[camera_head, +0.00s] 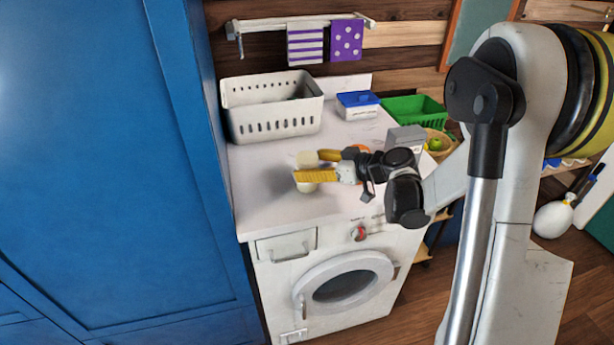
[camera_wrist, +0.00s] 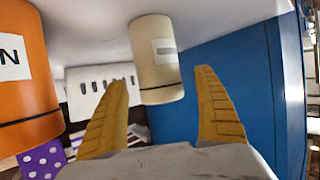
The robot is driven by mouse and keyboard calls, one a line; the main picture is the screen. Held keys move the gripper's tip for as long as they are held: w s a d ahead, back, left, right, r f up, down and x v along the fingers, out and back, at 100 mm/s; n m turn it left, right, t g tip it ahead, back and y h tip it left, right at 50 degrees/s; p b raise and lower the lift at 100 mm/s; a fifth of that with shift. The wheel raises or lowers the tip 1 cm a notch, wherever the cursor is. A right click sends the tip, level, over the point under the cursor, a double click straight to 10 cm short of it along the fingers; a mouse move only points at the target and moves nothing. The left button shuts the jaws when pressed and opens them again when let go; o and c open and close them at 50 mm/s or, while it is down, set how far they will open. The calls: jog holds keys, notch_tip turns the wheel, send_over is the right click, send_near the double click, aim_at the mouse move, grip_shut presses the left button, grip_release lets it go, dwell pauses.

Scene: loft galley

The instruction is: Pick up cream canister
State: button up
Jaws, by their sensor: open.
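The cream canister (camera_head: 306,159) stands on the white counter, partly hidden by my gripper (camera_head: 309,166) in the head view. In the wrist view, which is upside down, the cream canister (camera_wrist: 152,45) has a pale label and a dark line near its lid. It appears between the two yellow fingers of my gripper (camera_wrist: 164,74), nearer the left finger. The gripper is open, with one finger on each side of the canister in the head view. I cannot tell whether either finger touches it.
An orange canister (camera_wrist: 22,75) stands close on the left in the wrist view. A white perforated basket (camera_head: 272,120), a blue-lidded box (camera_head: 357,104) and a green basket (camera_head: 413,111) stand further back. A tall blue cabinet (camera_head: 110,150) borders the counter's left. The counter front (camera_head: 270,205) is clear.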

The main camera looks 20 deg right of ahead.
jog(key=shift+x, duration=0.9)
jog(key=shift+c, duration=0.2)
jog(key=c, duration=1.4)
